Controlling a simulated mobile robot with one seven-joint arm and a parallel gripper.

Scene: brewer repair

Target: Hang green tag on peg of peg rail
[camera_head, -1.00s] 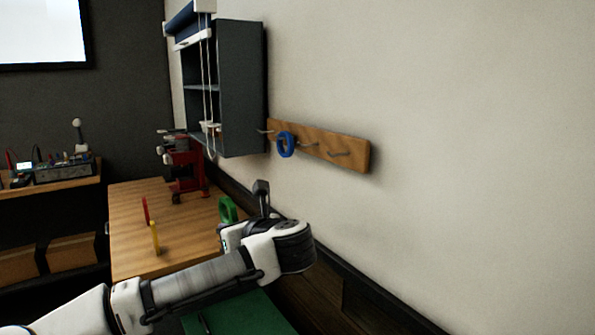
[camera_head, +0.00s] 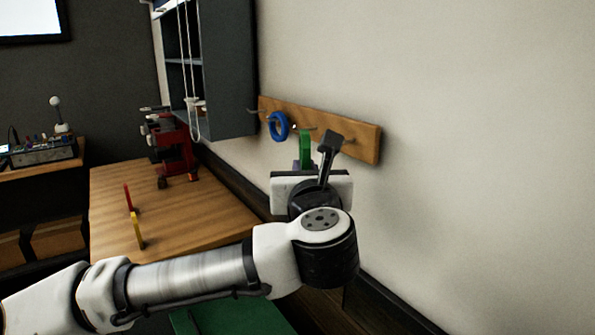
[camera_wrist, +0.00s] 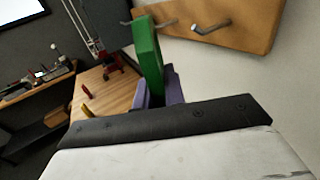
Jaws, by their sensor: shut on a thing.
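My gripper (camera_wrist: 160,92) is shut on the green tag (camera_wrist: 146,52), which stands up from between the jaws. In the head view the green tag (camera_head: 305,148) shows just above my gripper, in front of the lower edge of the wooden peg rail (camera_head: 362,138). The rail is fixed to the wall, with several metal pegs. A blue ring-shaped tag (camera_head: 278,126) hangs at its left part. In the wrist view the rail (camera_wrist: 247,22) is at the top right, and one bare peg (camera_wrist: 211,27) shows right of the tag. Whether the tag touches a peg cannot be told.
A dark wall cabinet (camera_head: 228,75) with hanging cords stands left of the rail. Below is a wooden bench (camera_head: 180,215) with a red machine (camera_head: 172,150), a red stick (camera_head: 128,198) and a yellow stick (camera_head: 138,230). The wall right of the rail is clear.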

